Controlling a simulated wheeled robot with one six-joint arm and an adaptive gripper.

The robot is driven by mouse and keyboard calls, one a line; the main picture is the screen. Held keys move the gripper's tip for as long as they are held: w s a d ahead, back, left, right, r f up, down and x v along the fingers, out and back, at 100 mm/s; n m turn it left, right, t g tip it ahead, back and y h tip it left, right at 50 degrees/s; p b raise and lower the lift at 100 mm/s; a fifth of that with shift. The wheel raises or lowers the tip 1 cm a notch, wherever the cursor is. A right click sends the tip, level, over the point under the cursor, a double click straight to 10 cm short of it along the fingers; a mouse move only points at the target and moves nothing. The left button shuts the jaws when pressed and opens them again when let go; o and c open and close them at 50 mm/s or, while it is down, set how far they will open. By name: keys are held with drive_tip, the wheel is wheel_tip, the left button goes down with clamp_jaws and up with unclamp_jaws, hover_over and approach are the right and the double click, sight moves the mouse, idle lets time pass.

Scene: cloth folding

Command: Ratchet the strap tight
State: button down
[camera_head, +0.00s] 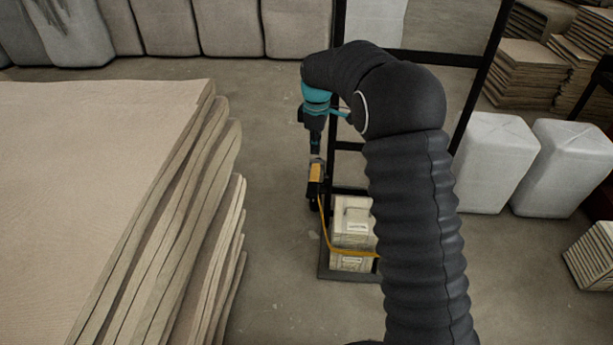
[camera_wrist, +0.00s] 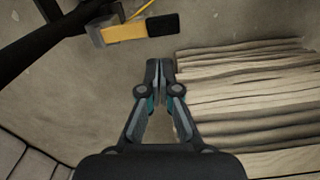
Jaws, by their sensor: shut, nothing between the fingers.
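The ratchet (camera_head: 315,180) has a yellow body and a dark end, and sits at the left side of a black rack. In the wrist view the ratchet (camera_wrist: 127,33) lies at the top left, with its black handle end (camera_wrist: 163,25) pointing right. A yellow strap (camera_head: 340,252) runs from it down across pale stacked boxes (camera_head: 352,222). My gripper (camera_head: 315,148) points down, just above the ratchet in the head view. In the wrist view my gripper (camera_wrist: 157,63) is shut and empty, its tips apart from the handle end. The ratchet's far side is hidden.
A large stack of folded cloth (camera_head: 100,150) fills the left; its layered edges (camera_wrist: 250,95) show at right in the wrist view. The black rack's frame (camera_head: 338,125) stands behind my arm. White bundles (camera_head: 495,160) stand at right. Bare floor (camera_head: 270,200) lies between stack and rack.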

sight(312, 189)
drive_tip(key=shift+s+a+n, duration=0.4)
drive_tip(key=shift+a+n, duration=0.05)
drive_tip(key=shift+n, duration=0.25)
wheel_tip(312, 189, down, 14)
drive_tip(key=shift+d, duration=0.1)
idle(0.3)
drive_tip(key=shift+f, duration=0.1)
